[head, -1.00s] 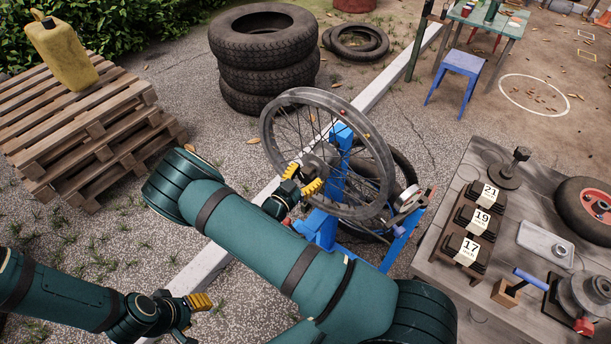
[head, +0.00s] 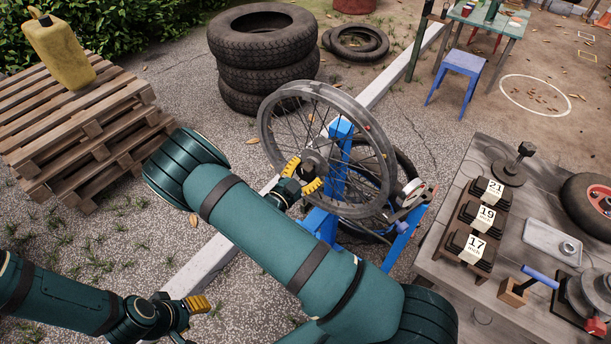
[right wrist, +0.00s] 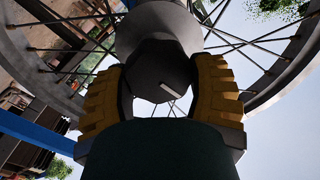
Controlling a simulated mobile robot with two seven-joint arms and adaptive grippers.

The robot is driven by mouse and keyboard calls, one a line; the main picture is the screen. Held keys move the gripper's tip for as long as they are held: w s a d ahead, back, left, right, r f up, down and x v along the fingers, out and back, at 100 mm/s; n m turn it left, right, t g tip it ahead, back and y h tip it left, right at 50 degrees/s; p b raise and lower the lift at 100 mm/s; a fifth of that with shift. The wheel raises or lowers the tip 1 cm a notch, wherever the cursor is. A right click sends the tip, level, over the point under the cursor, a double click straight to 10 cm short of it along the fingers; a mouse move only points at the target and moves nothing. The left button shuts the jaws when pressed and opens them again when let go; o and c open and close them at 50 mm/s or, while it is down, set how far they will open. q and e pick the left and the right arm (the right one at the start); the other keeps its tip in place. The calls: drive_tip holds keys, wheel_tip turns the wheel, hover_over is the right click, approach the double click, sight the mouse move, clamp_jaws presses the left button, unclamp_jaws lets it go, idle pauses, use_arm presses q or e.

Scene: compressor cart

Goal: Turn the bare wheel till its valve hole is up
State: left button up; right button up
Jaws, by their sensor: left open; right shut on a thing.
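The bare wheel (head: 268,150) is a grey spoked rim without a tyre, upright and tilted on a blue stand (head: 341,130). A small reddish mark shows on its upper right rim; I cannot make out the valve hole. My right gripper (head: 303,177) is at the wheel's centre, its yellow fingers shut on the dark hub. In the right wrist view the fingers press on both sides of the hub (right wrist: 160,62), with spokes behind it. My left gripper (head: 197,305) is open and empty, low at the left, away from the wheel.
Stacked tyres (head: 263,60) stand behind the wheel. Pallets (head: 60,130) with a yellow jug (head: 60,52) are at the left. My right arm crosses in front of the stand.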

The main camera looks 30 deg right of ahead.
drive_tip(key=shift+f+m+b, duration=0.15)
drive_tip(key=shift+m+b, duration=0.3)
drive_tip(key=shift+m, duration=0.25)
drive_tip(key=o, duration=1.3)
drive_tip(key=shift+a, duration=0.1)
drive_tip(key=shift+o, duration=0.2)
drive_tip(key=v, duration=1.2)
drive_tip(key=shift+s, duration=0.1)
